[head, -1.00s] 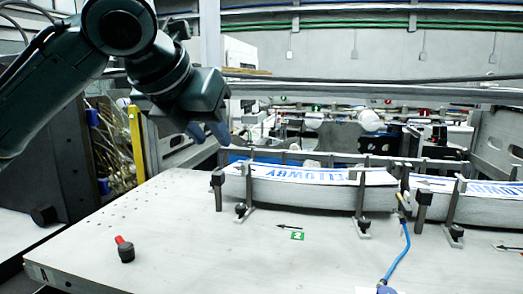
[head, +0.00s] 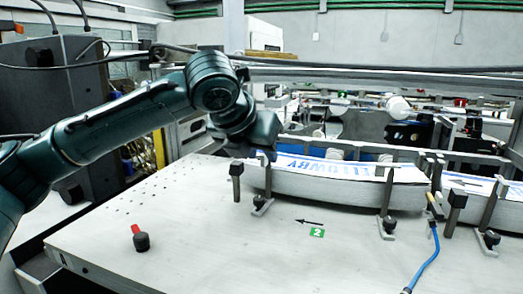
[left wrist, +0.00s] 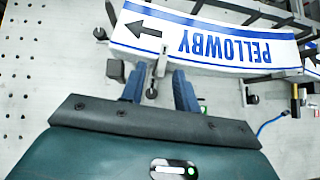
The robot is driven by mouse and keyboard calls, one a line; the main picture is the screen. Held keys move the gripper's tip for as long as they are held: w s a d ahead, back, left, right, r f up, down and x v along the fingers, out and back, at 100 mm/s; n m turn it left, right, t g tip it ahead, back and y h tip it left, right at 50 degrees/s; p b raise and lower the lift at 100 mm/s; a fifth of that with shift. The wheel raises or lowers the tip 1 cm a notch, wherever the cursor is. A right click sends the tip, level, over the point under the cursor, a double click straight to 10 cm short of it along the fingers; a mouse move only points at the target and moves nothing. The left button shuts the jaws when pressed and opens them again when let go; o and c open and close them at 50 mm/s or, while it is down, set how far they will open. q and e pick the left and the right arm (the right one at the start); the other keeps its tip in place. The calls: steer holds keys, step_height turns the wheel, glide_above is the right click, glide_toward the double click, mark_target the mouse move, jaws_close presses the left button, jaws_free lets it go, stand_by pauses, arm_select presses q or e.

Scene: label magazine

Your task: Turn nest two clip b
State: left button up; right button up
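Nest two, marked by a green "2" label (head: 317,232), holds a stack of white labels with blue print (head: 335,185); its top label reads PELLOWBY in the left wrist view (left wrist: 222,46). Two clips with upright bars and dark knobs stand at its front: a left clip (head: 262,203) and a right clip (head: 388,226). I see no letters on them. My left gripper (head: 264,155) is above the left clip, fingers pointing down. In the left wrist view its blue fingers (left wrist: 159,88) are apart, with the left clip's knob (left wrist: 151,94) showing between them. Contact is unclear. My right gripper is out of view.
A dark post (head: 236,182) stands just left of the left clip. Another label stack (head: 478,186) is at the right. A blue hose (head: 428,262) runs along the table's front right. A red-topped black knob (head: 140,239) stands on the otherwise clear left table (head: 185,215).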

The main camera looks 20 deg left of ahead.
arm_select(q)
steer(key=shift+w+d+f, duration=0.1)
steer(key=shift+w+f, duration=0.3)
jaws_close()
